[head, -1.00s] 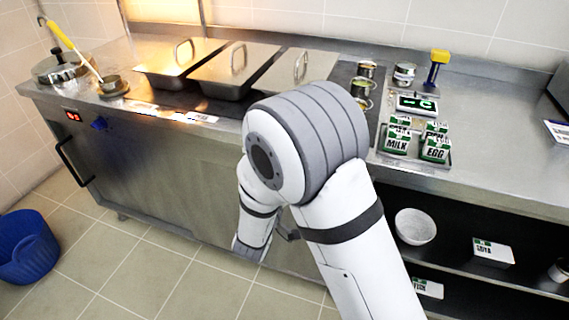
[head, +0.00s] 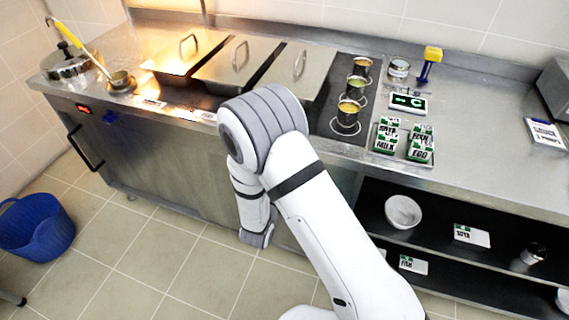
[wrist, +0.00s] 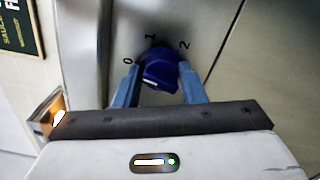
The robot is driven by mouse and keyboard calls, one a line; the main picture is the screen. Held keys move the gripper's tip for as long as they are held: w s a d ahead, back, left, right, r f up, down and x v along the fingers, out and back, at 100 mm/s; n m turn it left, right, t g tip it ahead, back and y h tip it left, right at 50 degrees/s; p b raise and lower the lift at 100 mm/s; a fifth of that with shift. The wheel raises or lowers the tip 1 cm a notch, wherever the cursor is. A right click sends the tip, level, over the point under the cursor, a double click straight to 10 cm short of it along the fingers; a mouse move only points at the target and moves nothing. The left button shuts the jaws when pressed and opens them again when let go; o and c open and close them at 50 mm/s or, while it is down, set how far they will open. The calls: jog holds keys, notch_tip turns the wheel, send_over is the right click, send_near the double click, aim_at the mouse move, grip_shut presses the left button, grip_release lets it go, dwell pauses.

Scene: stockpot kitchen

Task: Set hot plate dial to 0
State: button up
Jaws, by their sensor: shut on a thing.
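A blue dial (wrist: 160,72) with the marks 0, 1 and 2 around it sits on a steel panel in the wrist view. The 0 is at its left, the 1 above it and the 2 at its upper right. My gripper (wrist: 158,82) has one blue-grey finger on each side of the dial and is shut on it. I cannot tell clearly which mark the dial points to. In the head view my arm hides the gripper and this dial. Another blue dial (head: 110,117) shows uncovered on the counter's left front, beside a red display (head: 83,109).
Lidded steel pans (head: 236,66) and open cans (head: 348,112) stand on the counter. A pot (head: 70,66) is at the far left. Small labelled cartons (head: 387,137) stand right of the cans. A blue tub (head: 35,226) is on the floor, which is otherwise mostly clear.

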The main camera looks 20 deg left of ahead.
jog(key=shift+n+p, duration=0.75)
jog(key=shift+n, duration=0.35)
jog(key=o, duration=1)
jog(key=s, duration=0.7)
jog(key=shift+s+a, duration=0.35)
